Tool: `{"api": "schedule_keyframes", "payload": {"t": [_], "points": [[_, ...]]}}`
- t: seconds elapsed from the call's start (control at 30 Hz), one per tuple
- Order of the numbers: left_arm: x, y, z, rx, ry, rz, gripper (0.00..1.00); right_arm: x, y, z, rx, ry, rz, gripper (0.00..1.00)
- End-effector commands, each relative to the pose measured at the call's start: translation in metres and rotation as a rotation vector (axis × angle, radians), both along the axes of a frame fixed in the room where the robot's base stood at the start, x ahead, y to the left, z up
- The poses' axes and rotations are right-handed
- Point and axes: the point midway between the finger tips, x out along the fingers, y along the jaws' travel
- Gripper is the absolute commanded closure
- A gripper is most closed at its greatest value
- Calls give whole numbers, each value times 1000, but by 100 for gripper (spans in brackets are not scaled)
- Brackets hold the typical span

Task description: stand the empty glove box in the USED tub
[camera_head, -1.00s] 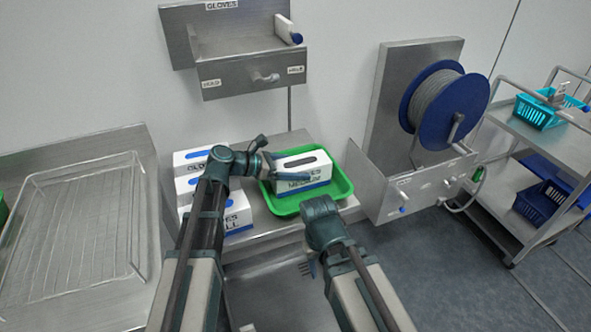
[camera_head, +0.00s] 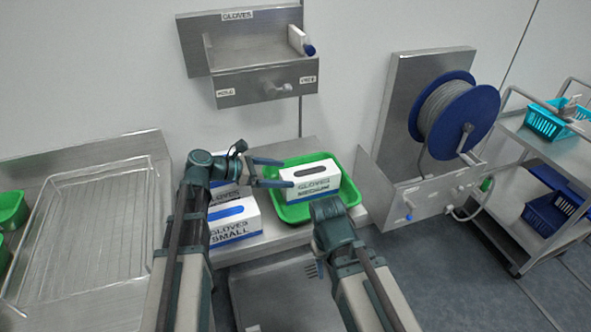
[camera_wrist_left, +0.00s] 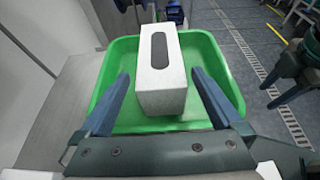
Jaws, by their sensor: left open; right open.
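A white and blue glove box (camera_head: 318,184) lies in a green tub (camera_head: 353,197), its dark slot facing up. No USED label is readable on the tub. My left gripper (camera_head: 272,172) is open at the box's left end, over the tub's left side. In the left wrist view, its blue fingers (camera_wrist_left: 160,98) point toward the box (camera_wrist_left: 158,92), which lies ahead between them with gaps on both sides; the tub (camera_wrist_left: 215,55) surrounds it. My right gripper (camera_head: 313,269) is open and empty, pointing down in front of the tub. I cannot tell whether the box is empty.
More glove boxes (camera_head: 232,228), one marked SMALL, stand left of the tub, partly behind my left arm. A GLOVES wall holder (camera_head: 250,80) hangs above. A blue hose reel (camera_head: 487,112) and a cart (camera_head: 545,150) are at right, a wire rack (camera_head: 85,235) at left.

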Motion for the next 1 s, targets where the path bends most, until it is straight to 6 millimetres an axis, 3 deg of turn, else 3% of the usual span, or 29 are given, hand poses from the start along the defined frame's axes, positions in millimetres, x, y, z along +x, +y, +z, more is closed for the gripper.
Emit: {"api": "schedule_keyframes", "payload": {"t": [0.1,0.3,1.0], "points": [[-7,16,9,0,-1,2,0,0,0,9,0,0,0,49],[-12,29,14,0,0,0,0,0,0,13,0,0,0,49],[-13,30,13,0,-1,-1,0,0,0,13,0,0,0,49]]}}
